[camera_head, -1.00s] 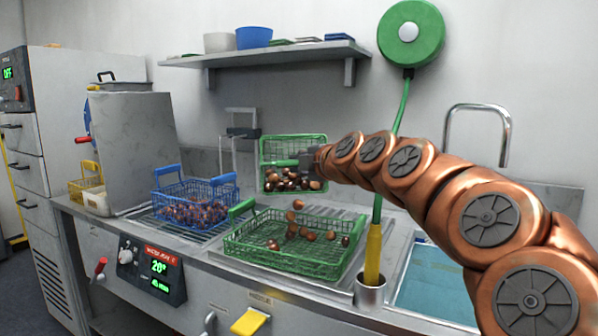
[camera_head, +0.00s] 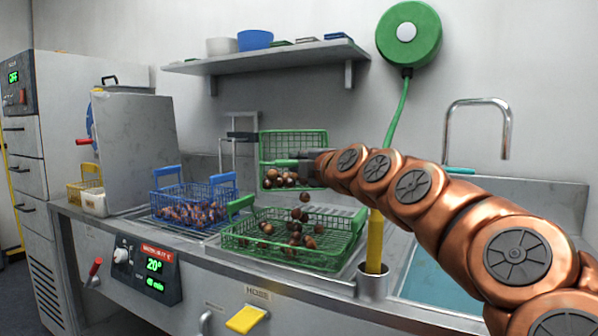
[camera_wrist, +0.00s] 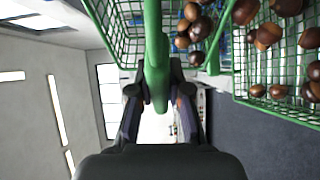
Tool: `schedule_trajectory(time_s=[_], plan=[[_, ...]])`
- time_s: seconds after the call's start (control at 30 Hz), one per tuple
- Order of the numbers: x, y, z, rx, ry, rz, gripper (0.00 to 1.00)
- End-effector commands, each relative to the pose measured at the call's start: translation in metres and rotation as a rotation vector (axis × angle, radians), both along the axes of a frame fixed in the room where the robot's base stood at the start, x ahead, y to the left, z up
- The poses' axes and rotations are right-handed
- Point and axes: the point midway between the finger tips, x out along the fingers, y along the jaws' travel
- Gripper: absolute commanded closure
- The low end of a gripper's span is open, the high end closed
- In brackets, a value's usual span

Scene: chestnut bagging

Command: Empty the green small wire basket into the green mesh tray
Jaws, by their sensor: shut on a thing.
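The green small wire basket (camera_head: 294,146) is tipped steeply above the back of the green mesh tray (camera_head: 338,248), its open side towards me. My gripper (camera_head: 308,165) is shut on its green handle, which also shows between the fingers in the wrist view (camera_wrist: 156,75). Chestnuts (camera_head: 285,179) are heaped at the basket's lower edge, and one is in the air below it. Several chestnuts (camera_head: 295,236) lie in the tray. In the wrist view the basket and tray fill the top, with chestnuts in both.
A blue wire basket (camera_head: 190,196) full of chestnuts stands left of the tray. A yellow handle (camera_head: 375,243) in a metal cup (camera_head: 373,280) stands at the tray's right, before the sink (camera_head: 440,275). A shelf (camera_head: 270,57) hangs above.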

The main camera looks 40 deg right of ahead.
Motion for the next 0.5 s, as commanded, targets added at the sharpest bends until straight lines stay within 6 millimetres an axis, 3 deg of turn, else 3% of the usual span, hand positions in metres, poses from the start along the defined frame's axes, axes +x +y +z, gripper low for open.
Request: schedule_trajectory(time_s=[0.5], plan=[[-0.0042,0.0022,-0.0127,-0.061,-0.079,-0.005,1.0]])
